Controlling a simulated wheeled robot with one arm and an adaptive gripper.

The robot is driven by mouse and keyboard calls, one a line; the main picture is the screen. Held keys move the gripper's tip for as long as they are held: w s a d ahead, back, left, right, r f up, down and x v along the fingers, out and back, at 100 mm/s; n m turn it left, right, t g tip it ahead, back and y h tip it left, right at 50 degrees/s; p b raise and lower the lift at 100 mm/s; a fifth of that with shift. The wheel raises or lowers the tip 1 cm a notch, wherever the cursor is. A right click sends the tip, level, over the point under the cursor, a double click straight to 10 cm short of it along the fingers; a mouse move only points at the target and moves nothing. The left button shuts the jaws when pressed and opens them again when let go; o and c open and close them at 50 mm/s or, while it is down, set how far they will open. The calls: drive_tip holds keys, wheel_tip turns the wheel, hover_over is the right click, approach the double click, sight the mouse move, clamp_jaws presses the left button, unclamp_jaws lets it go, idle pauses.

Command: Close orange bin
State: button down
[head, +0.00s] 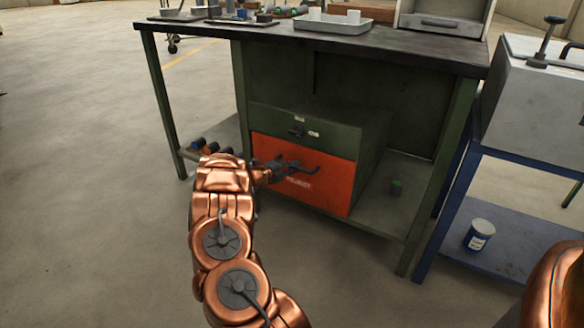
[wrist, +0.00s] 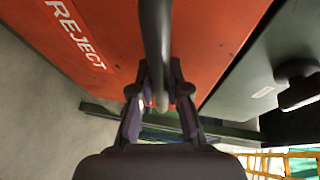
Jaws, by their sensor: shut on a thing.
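The orange bin (head: 325,190) is the lower front of a green cabinet under the workbench. Its front carries white lettering, which reads REJECT in the wrist view (wrist: 85,30). Its front looks close to flush with the green drawer above; I cannot tell whether a small gap is left. A dark grey bar handle (wrist: 156,35) stands out from the orange front. My gripper (head: 288,166) is at the handle, in front of the bin. In the wrist view its fingers (wrist: 160,100) are on both sides of the handle, shut on it. The fingers hide part of the handle.
The green drawer (head: 300,129) with a dark handle sits above the bin. The workbench top (head: 390,50) holds trays and small parts. A blue stand (head: 510,235) is at right. Floor at left is clear.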

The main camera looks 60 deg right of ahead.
drive_tip(key=shift+d, duration=0.1)
drive_tip(key=c, duration=1.1)
unclamp_jaws()
drive_tip(key=shift+c, duration=0.2)
drive_tip(key=v, duration=1.2)
drive_tip(key=shift+s, duration=0.1)
